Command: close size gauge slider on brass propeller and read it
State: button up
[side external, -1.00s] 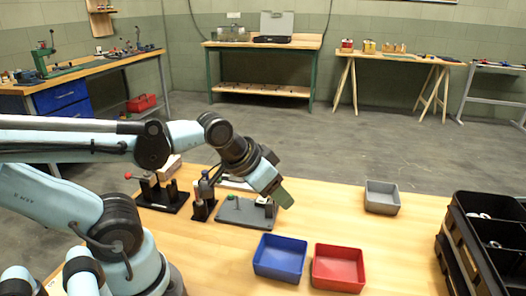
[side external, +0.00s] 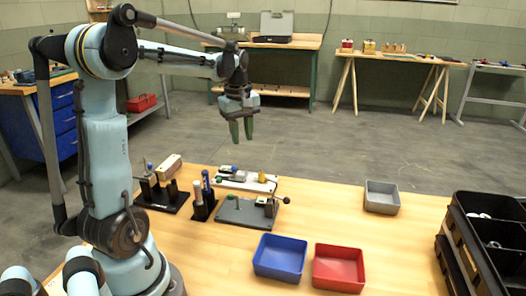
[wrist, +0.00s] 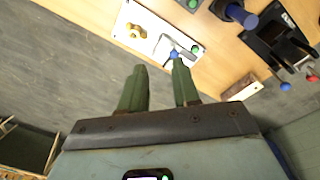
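A white board (side external: 238,184) lies at the back of the wooden table; it shows at the top of the wrist view (wrist: 152,14). A brass piece (wrist: 136,31), probably the propeller, sits on it, small and yellow in the side view (side external: 262,176). Beside it is a grey sliding piece with a blue knob (wrist: 174,55), probably the size gauge. A green button (wrist: 195,48) is next to it. I cannot tell the slider's position or any reading. My gripper (side external: 242,138) is raised well above the board, its green fingers apart and empty, also in the wrist view (wrist: 159,66).
A grey plate with a lever (side external: 240,211), a marker holder (side external: 203,208) and a black stand (side external: 165,198) are close by. Blue (side external: 279,258), red (side external: 338,268) and grey (side external: 382,197) bins stand right and front. A black crate (side external: 490,240) is far right.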

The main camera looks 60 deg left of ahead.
aim_at(234, 167)
jog(key=a+f+n, duration=0.1)
jog(key=f, duration=0.3)
jog(key=a+f+n, duration=0.1)
jog(key=a+f, duration=0.1)
jog(key=f, duration=0.3)
jog(key=s+a+f, duration=0.1)
jog(key=f, duration=0.3)
jog(key=shift+a+f+n+g+h, duration=0.2)
jog(key=shift+n+g+h, duration=0.1)
jog(key=shift+n+g, duration=0.1)
jog(key=shift+r, duration=0.1)
grip_shut()
